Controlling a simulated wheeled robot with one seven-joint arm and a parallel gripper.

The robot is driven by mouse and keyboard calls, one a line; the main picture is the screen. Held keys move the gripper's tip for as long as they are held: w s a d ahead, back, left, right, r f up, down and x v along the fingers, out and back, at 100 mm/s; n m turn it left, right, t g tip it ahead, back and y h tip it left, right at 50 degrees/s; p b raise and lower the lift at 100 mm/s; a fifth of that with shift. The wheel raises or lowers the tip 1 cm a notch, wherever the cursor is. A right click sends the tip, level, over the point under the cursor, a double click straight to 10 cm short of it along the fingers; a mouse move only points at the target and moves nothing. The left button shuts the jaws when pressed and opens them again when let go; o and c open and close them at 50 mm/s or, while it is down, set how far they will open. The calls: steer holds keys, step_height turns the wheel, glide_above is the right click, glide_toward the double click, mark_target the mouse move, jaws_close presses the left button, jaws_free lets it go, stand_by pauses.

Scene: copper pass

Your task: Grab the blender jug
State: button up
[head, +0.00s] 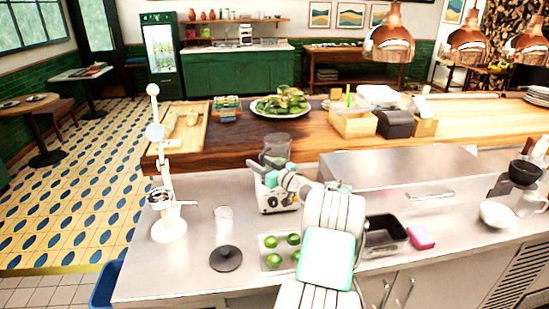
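The blender jug (276,146) looks like a dark, see-through vessel. It stands upright above a cream base with knobs (280,203), at the back of the steel counter. My arm reaches from the front of the picture toward it. My gripper (266,174) is at the jug's lower part, in front of it and overlapping it in the picture. Its fingers are small and partly hidden, so I cannot tell whether they are open or touch the jug. My gripper and arm hide the jug's lower part and some of the base.
A white citrus press (168,228), a clear cylinder (223,222), a dark disc (226,259) and a tray of limes (271,267) stand left of my arm. A black tub (385,236) and pink block (421,237) lie right. A raised wooden counter (225,151) runs behind.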

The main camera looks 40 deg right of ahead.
steer(key=shift+w, duration=0.6)
steer(key=shift+s, duration=0.1)
steer(key=shift+c, duration=0.5)
jaws_close()
steer(key=shift+r, duration=0.1)
stand_by(0.4)
